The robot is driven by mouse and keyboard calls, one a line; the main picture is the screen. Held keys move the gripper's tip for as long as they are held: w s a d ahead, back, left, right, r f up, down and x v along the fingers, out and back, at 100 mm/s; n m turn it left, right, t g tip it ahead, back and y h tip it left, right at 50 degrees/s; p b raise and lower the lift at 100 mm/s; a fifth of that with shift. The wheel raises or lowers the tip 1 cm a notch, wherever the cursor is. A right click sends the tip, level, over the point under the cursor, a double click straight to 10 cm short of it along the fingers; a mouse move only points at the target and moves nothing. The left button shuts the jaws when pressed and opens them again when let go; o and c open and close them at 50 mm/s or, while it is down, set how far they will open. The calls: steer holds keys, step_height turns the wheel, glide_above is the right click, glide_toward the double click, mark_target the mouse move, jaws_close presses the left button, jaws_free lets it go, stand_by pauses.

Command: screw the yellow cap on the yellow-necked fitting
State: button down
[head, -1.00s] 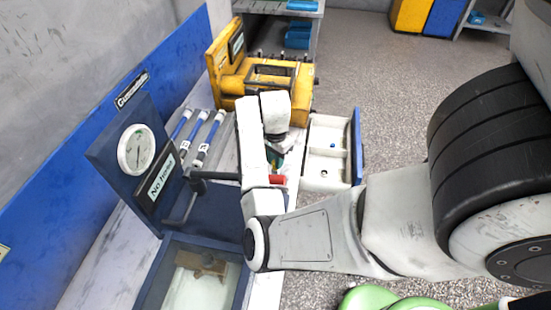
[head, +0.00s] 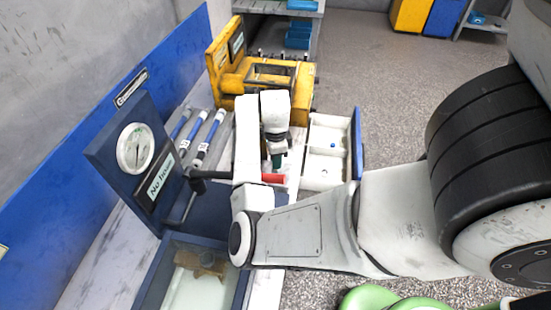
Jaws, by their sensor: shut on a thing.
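My gripper (head: 277,158) points down beside the upright white link of my arm, above the bench to the left of the white tray. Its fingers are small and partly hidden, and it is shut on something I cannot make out. A red part (head: 273,179) shows just below the gripper, partly behind my arm. I cannot make out the yellow cap or the yellow-necked fitting in this view; my arm covers part of the bench there.
The gauge panel (head: 133,147) stands at the left, with blue-and-white tubes (head: 208,137) beside it. A yellow machine (head: 277,80) is behind the gripper. The white tray (head: 318,172) with small parts lies right. An open-topped box (head: 180,290) is at the front.

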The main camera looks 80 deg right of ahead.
steer(key=m, duration=0.4)
steer(key=shift+b, duration=0.3)
steer(key=shift+f+m+b, duration=0.15)
steer(key=shift+m+b, duration=0.35)
steer(key=shift+m, duration=0.4)
steer(key=m+b, duration=0.1)
steer(key=m, duration=0.2)
steer(key=shift+m, duration=0.3)
steer(key=c, duration=1.2)
jaws_free()
steer(key=shift+r+p, duration=1.5)
steer(key=shift+r, duration=0.35)
steer(key=shift+o, duration=0.5)
